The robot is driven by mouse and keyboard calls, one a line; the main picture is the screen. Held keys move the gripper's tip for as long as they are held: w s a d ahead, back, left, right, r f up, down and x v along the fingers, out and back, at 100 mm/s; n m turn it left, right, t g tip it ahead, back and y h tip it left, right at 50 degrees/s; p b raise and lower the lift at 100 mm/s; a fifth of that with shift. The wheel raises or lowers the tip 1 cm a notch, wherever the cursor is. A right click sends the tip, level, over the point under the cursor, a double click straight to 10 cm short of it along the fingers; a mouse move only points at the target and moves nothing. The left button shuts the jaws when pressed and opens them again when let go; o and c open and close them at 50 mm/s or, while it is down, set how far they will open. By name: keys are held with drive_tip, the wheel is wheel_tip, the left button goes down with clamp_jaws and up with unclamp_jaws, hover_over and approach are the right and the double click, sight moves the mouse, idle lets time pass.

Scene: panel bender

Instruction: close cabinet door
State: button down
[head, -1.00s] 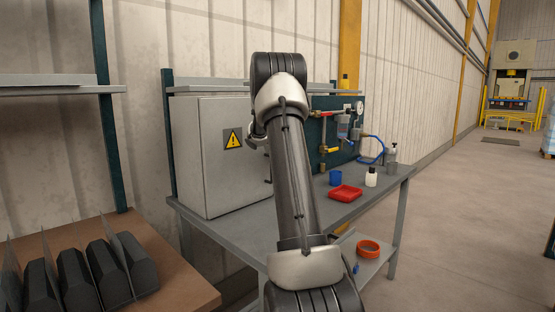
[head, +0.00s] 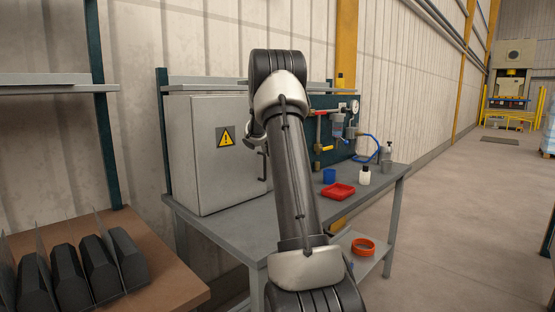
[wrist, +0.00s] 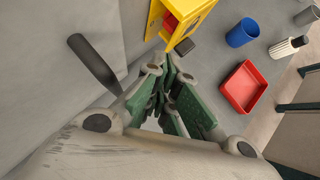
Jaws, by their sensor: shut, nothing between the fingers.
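The grey cabinet (head: 182,150) stands on the workbench at the left of my arm in the head view. Its door (head: 215,180) carries a yellow warning sign (head: 226,137) and looks flush or nearly flush with the body; its right edge is behind my arm, so a small gap cannot be ruled out. In the wrist view the door (wrist: 40,75) fills the left side, with its dark handle (wrist: 95,62) standing out. My gripper (wrist: 167,75) is shut and empty, to the right of the handle. Whether it touches the door cannot be seen. My arm hides it in the head view.
The workbench (head: 235,236) holds a red tray (head: 338,191), a blue cup (head: 329,176) and a white bottle (head: 364,175). A yellow and red object (wrist: 185,18) is close beyond my fingers. A brown table (head: 165,286) with black parts is at front left. The right floor is open.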

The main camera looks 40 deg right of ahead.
drive_tip(key=s+r, duration=0.7)
drive_tip(key=s, duration=0.1)
drive_tip(key=shift+s+d, duration=0.15)
drive_tip(key=shift+d, duration=0.1)
